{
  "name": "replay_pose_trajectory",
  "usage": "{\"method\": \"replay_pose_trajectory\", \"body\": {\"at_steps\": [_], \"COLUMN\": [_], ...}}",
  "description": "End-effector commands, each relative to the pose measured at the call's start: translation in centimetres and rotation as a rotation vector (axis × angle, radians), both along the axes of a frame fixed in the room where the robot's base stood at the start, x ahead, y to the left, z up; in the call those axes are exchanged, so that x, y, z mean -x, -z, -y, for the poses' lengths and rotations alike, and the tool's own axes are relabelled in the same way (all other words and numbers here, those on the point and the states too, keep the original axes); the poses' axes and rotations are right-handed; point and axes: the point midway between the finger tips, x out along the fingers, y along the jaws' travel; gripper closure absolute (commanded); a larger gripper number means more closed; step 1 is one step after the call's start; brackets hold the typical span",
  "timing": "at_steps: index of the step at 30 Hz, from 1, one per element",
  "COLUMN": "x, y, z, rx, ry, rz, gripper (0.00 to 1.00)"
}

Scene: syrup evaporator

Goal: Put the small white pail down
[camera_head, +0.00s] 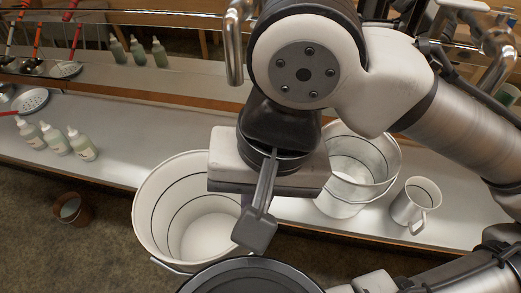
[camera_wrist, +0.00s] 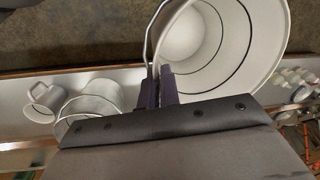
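A white pail (camera_head: 160,225) with a thin wire bail is at my gripper, over the front edge of the counter; I see no support under it. My gripper (camera_head: 257,228) points down at its right-hand rim; one finger shows in the head view and the other is hidden. In the wrist view both fingers (camera_wrist: 160,82) are close together on the rim of the pail (camera_wrist: 235,85), with its wall between them. The pail's open mouth shows an empty inside with dark rings. A second whitish pail (camera_head: 378,190) stands on the counter to the right, partly behind my arm.
The grey counter (camera_head: 120,165) runs across the picture. A white mug (camera_head: 408,207) stands right of the second pail. Several green bottles (camera_head: 56,139) and a skimmer (camera_head: 32,100) are at the left. A small brown pot (camera_head: 72,210) is on the floor. The counter between bottles and pail is clear.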

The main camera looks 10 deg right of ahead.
Motion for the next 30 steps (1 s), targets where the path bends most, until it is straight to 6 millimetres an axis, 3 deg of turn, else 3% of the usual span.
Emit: {"method": "replay_pose_trajectory", "body": {"at_steps": [5, 19, 30], "x": [-2.4, -12.9, -17.1], "y": [-0.6, -0.2, -0.1], "z": [0.8, 4.2, 5.5], "rx": [-0.003, 0.000, -0.001], "ry": [-0.001, 0.001, 0.000], "rz": [-0.005, -0.003, -0.001], "gripper": [1.00, 1.00, 1.00]}}
